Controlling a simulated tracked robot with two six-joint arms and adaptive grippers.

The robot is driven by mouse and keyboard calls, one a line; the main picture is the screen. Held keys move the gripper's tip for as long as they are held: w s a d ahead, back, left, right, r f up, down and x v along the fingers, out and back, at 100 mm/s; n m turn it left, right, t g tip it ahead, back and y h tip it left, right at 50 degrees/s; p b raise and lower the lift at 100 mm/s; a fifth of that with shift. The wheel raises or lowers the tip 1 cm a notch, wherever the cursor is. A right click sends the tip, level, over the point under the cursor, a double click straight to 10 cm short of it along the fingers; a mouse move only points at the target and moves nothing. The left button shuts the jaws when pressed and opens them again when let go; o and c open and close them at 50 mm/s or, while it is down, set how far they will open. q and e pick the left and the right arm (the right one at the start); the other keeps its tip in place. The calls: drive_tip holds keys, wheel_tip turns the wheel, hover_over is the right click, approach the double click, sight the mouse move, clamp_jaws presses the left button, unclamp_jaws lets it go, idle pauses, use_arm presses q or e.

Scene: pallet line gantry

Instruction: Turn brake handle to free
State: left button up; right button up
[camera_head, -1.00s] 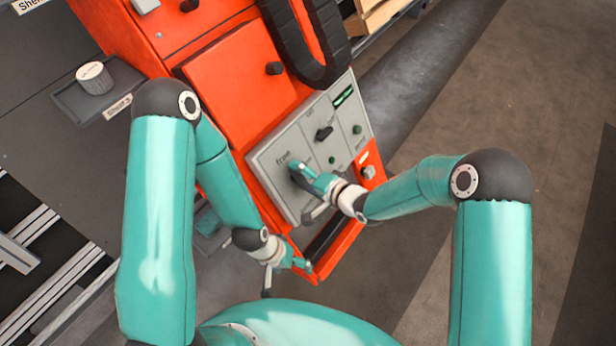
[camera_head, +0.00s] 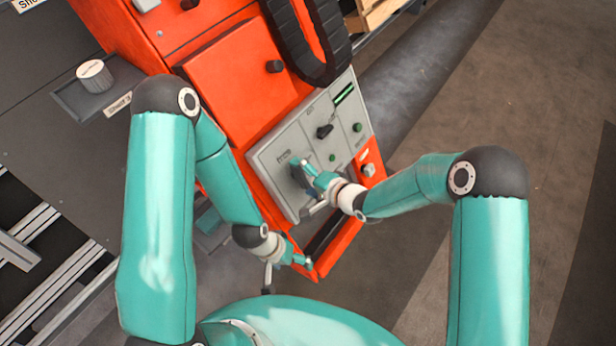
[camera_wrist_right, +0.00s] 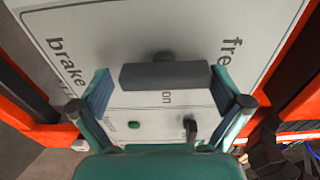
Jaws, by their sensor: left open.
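The brake handle (camera_wrist_right: 165,75) is a dark grey bar on the light grey panel (camera_head: 290,135) of the orange cabinet. In the right wrist view it lies crosswise between the printed words "brake" on the left and "free" on the right. My right gripper (camera_wrist_right: 161,88) is open, with one finger beside each end of the bar. Any gap there is too small to judge contact. In the head view my right gripper (camera_head: 304,170) hides part of the handle. My left gripper (camera_head: 303,262) is open and empty, near the cabinet's lower edge.
A black selector knob (camera_head: 324,131) and green buttons (camera_head: 357,127) sit on the same panel. A black cable chain (camera_head: 310,45) hangs above it. The floor at the right is clear.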

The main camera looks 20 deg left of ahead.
drive_tip(key=shift+r, duration=0.1)
drive_tip(key=shift+d+r, duration=0.1)
drive_tip(key=shift+d, duration=0.05)
drive_tip(key=shift+d+r, duration=0.15)
drive_tip(key=shift+d, duration=0.05)
drive_tip(key=v, duration=1.1)
drive_tip(key=shift+s, duration=0.2)
